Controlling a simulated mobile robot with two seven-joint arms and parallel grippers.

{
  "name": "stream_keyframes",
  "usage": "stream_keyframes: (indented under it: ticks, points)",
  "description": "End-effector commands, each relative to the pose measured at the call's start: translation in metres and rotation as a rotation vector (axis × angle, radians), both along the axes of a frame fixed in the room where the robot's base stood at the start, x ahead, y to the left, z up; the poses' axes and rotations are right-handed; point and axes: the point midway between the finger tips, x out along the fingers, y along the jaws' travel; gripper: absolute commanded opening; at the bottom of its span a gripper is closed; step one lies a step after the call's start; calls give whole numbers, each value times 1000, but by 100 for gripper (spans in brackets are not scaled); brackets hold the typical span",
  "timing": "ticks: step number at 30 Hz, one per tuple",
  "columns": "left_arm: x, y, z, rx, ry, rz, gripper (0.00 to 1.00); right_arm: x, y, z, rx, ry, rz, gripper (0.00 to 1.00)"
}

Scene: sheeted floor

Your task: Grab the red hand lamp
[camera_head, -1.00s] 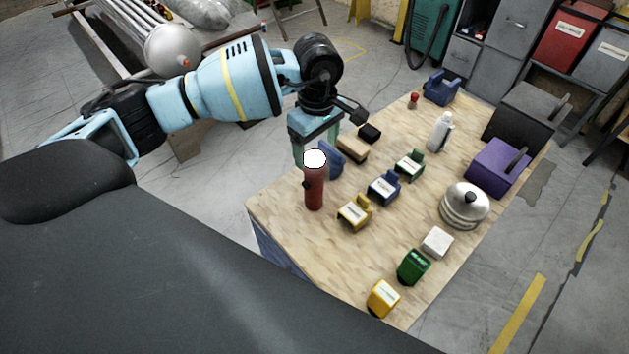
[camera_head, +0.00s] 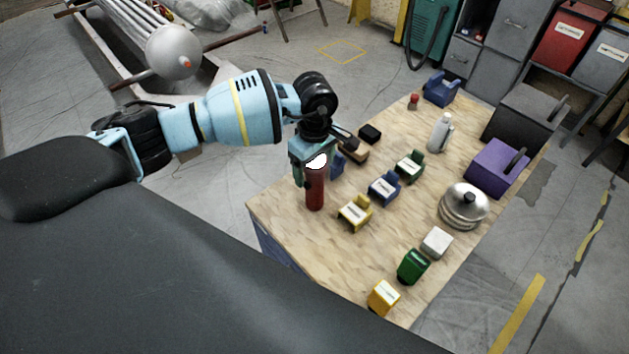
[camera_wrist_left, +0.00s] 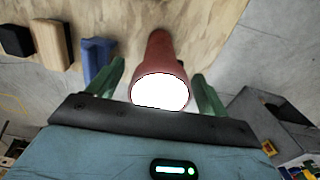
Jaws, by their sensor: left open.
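The red hand lamp (camera_head: 315,192) stands upright near the left edge of the wooden table, its white lit end facing up. In the left wrist view the lamp (camera_wrist_left: 160,52) lies between the two green fingers, its lit end close to the palm. My left gripper (camera_head: 314,177) is over the lamp with its fingers pointing down, one on each side. In the left wrist view the left gripper (camera_wrist_left: 160,85) is open, with a gap visible beside the lamp. My right gripper is not in view.
A blue item (camera_head: 337,164) stands close behind the lamp, beside a wood-coloured block (camera_head: 354,150) and a black block (camera_head: 370,133). A yellow item (camera_head: 355,212) stands to the lamp's right. A metal pot (camera_head: 464,205) and purple box (camera_head: 496,166) are farther right.

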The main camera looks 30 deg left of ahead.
Motion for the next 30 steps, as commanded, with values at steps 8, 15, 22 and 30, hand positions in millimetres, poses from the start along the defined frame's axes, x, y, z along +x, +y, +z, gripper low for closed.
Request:
stream_keyframes:
  ticks: [8,15,22,30]
  points:
    - [0,0,0,0,1,0,44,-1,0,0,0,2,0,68]
    - [0,0,0,0,1,0,13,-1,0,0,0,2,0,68]
    - [0,0,1,0,0,0,13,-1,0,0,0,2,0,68]
    - [1,0,15,-1,-2,-1,13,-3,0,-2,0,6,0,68]
